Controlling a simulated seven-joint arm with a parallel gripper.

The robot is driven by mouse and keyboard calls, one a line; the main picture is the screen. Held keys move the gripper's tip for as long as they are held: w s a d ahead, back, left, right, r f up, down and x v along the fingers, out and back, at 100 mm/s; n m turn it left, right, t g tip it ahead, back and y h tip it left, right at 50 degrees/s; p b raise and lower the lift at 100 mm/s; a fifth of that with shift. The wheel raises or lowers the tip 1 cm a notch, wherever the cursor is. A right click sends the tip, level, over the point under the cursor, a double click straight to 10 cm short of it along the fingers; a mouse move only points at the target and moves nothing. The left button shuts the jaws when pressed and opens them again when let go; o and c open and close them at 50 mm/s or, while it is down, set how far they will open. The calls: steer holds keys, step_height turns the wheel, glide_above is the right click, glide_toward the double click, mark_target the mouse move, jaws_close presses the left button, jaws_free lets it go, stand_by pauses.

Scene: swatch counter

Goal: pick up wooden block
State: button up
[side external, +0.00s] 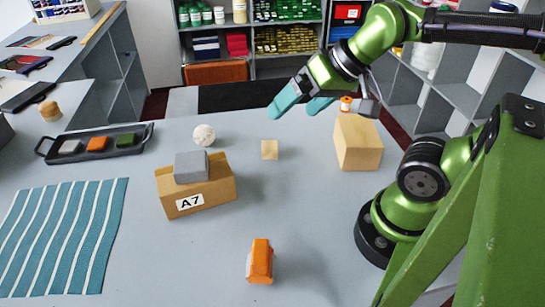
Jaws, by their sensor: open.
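A large pale wooden block (358,145) stands upright on the grey counter, right of centre and near my arm's base. A small flat tan square (269,150), possibly wood too, lies to its left. My gripper (296,108) has teal fingers, spread open with nothing between them. It is in the air above the counter's far side, up and to the left of the large block. A small orange and white item (346,103) shows at the block's top edge; I cannot tell whether it rests on the block or is behind it.
A cardboard box marked A7 (215,190) carries a grey block (191,166). A white ball (204,135), a black tray (60,158) with several coloured pieces, a striped teal cloth (62,235) and an orange block (260,260) lie around. The counter's centre front is mostly clear.

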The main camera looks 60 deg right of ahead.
stand_by(0.4)
steer(key=c, duration=0.4)
